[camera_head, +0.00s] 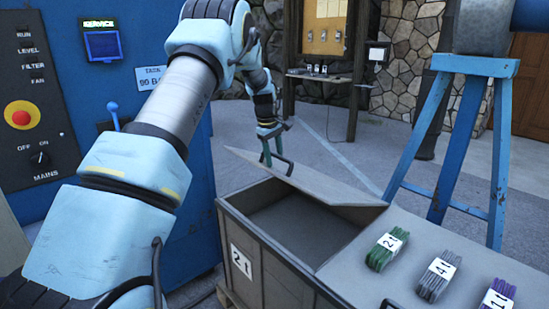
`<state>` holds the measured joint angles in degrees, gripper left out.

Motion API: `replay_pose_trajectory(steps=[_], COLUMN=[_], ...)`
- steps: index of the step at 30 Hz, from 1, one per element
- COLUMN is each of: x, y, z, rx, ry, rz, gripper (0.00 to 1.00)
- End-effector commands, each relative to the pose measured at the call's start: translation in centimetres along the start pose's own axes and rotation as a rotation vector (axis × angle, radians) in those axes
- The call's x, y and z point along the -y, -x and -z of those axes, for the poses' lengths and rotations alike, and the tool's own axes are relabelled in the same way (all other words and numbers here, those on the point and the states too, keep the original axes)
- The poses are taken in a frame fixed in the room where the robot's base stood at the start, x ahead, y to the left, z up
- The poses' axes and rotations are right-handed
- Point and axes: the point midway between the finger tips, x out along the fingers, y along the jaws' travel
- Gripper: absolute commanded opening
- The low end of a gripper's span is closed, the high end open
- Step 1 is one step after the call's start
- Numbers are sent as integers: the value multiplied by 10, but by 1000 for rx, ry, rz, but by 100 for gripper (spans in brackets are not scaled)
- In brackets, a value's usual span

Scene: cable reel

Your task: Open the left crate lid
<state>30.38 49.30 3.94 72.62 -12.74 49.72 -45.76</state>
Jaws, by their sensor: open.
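The grey wooden crate (262,262) with a white number label stands in the lower middle. Its lid (318,184) is raised at a tilt, and a dark, seemingly empty interior (300,222) shows below it. A dark bar handle (284,160) sits near the lid's upper left edge. My gripper (273,150) is open at that handle, with its fingers pointing down. One finger overlaps the handle in the picture; whether it touches the handle or the lid I cannot tell.
Right of the opening, a closed grey top (400,278) bears green (388,249), grey (437,276) and purple (497,299) cable bundles and a dark handle (388,307). A blue trestle (440,150) stands behind. A blue control cabinet (120,65) stands left. Floor beyond the lid is clear.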

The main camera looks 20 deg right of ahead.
Motion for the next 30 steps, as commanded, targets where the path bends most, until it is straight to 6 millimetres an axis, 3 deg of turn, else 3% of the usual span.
replay_pose_trajectory(steps=[30], x=[-29], y=[60], z=[0], rx=[0], ry=[0], rz=[1], gripper=[50])
